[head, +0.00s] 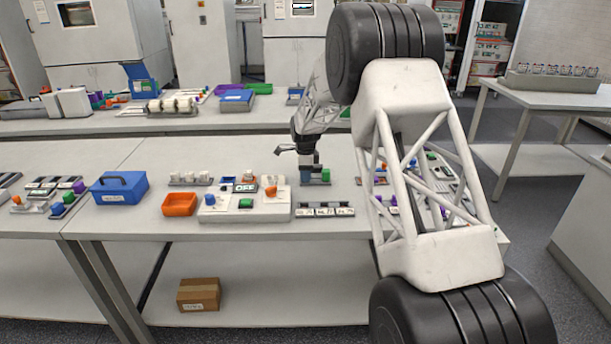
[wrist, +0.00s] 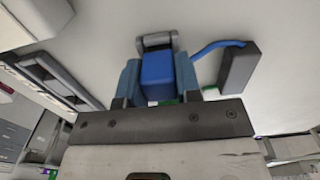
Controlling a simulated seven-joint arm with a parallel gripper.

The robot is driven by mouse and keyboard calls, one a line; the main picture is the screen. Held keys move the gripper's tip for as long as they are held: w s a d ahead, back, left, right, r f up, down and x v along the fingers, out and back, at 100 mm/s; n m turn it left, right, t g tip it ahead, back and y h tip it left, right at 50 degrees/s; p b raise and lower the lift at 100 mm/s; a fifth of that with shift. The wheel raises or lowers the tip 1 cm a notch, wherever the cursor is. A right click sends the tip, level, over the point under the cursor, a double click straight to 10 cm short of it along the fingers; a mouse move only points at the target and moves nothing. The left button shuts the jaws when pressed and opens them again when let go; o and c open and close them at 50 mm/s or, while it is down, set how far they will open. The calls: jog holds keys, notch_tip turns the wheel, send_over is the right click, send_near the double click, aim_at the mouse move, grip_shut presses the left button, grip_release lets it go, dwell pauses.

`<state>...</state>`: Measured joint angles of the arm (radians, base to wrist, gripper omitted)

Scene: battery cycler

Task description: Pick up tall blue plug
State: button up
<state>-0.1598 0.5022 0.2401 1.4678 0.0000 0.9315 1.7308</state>
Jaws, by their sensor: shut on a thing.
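The blue plug (wrist: 157,78) sits between the two blue-grey fingers of my gripper (wrist: 158,85) in the wrist view, with the fingers closed against its sides. In the head view my gripper (head: 306,170) points down at the table, right of the grey panel box. A small green block (head: 326,175) stands right beside the tip. The plug's lower end is hidden, so I cannot tell whether it touches the table.
An orange tray (head: 180,204), a blue toolbox (head: 119,188) and the grey panel box (head: 220,213) stand to the left on the table. A row of small cells (head: 325,210) lies in front of my gripper. In the wrist view a dark grey block (wrist: 239,68) with a blue cable is close by.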

jog(key=shift+r, duration=0.6)
notch_tip(320, 180, up, 2)
jog(key=shift+r, duration=0.1)
jog(key=s, duration=0.5)
jog(key=s+d+r, duration=0.1)
jog(key=s, duration=0.4)
jog(key=s+d, duration=0.1)
jog(key=s, duration=0.4)
jog(key=shift+s+d+r, duration=0.15)
jog(key=shift+s+d, duration=0.1)
jog(key=shift+s, duration=0.15)
jog(key=shift+w+a+r, duration=0.2)
jog(key=shift+a+r, duration=0.45)
jog(key=shift+a, duration=0.2)
jog(key=shift+w+a+r, duration=0.2)
jog(key=shift+a+r, duration=0.4)
jog(key=shift+a, duration=0.2)
jog(key=shift+f, duration=0.2)
jog(key=shift+f, duration=3.25)
